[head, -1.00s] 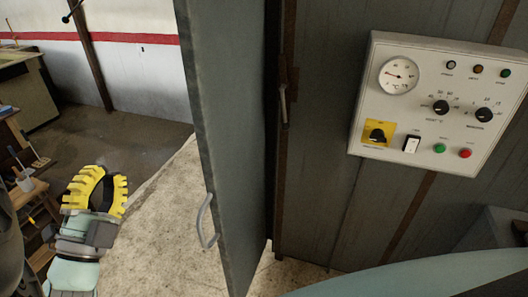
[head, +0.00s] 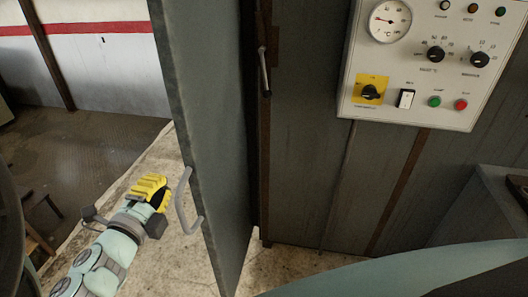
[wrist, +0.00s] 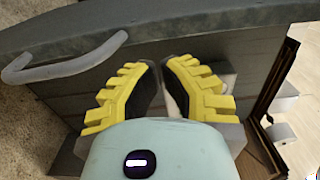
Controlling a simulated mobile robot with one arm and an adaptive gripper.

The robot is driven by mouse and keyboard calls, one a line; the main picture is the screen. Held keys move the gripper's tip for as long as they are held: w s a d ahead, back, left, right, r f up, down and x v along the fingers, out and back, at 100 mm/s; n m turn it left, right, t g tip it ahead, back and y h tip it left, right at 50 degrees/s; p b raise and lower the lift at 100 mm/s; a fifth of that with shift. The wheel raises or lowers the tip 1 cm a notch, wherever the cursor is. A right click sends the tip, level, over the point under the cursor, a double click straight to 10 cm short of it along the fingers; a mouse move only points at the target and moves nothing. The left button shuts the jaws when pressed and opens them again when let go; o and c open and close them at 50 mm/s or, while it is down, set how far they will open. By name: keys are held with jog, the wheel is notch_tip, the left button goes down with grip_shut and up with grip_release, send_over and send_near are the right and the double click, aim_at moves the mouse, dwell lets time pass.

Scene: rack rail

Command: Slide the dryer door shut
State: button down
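The dryer door is a tall grey panel (head: 205,100) in the middle of the head view. Its bent grey handle (head: 186,205) sits low on the door's near left edge. In the wrist view the door (wrist: 235,50) fills much of the picture, with the handle (wrist: 70,62) at upper left. My gripper (head: 160,188), with yellow ribbed fingers, is just left of the handle in the head view. In the wrist view my fingers (wrist: 163,68) are a little apart, with nothing seen between them. The handle lies outside them, to their left.
A white control box (head: 425,60) with gauge and knobs hangs on the dark panelled wall at right. A thin latch-like bar (head: 264,72) hangs on the rusty post beside the door. A pale floor strip (head: 165,260) lies below; open floor (head: 80,150) is at left.

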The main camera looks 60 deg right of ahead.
aim_at(187, 150)
jog(key=p+x, duration=0.2)
jog(key=x, duration=0.3)
jog(key=p+x, duration=0.2)
jog(key=x, duration=0.2)
jog(key=shift+w+d+r, duration=0.15)
jog(key=shift+d+r, duration=0.05)
jog(key=shift+d, duration=0.15)
jog(key=shift+w+d+f, duration=0.15)
jog(key=shift+w+d, duration=0.1)
jog(key=shift+d, duration=0.45)
